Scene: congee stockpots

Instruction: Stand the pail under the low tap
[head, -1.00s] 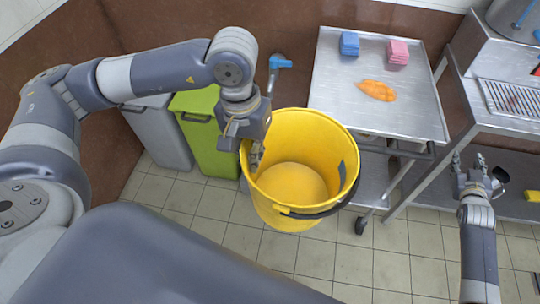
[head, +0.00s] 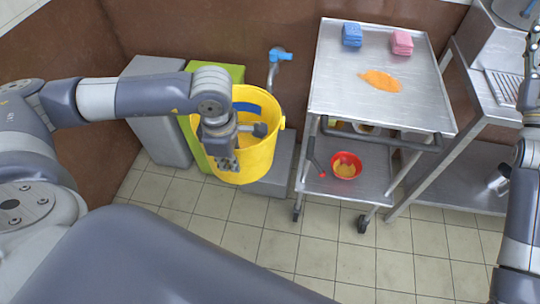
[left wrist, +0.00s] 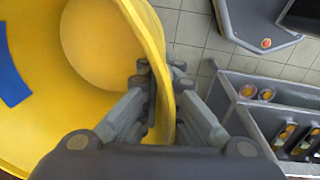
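The yellow pail (head: 258,158) is upright in front of the brown wall, its mouth below and around the blue-handled low tap (head: 280,54). The tap's spout ends near the pail's back rim; I cannot tell whether it is over the opening. A blue patch shows on the pail's inner wall. My left gripper (head: 224,165) is at the pail's near side. In the left wrist view its fingers (left wrist: 162,85) are closed on either side of the pail's wall (left wrist: 150,30). My right gripper (head: 532,50) is at the right edge, partly cut off; its fingers are unclear.
A grey low block (head: 275,182) lies on the floor partly behind the pail. Grey (head: 158,135) and green (head: 197,155) bins stand left of it. A steel trolley (head: 335,80) with cloths on top and a red bowl (head: 346,166) below stands right. The front floor is clear.

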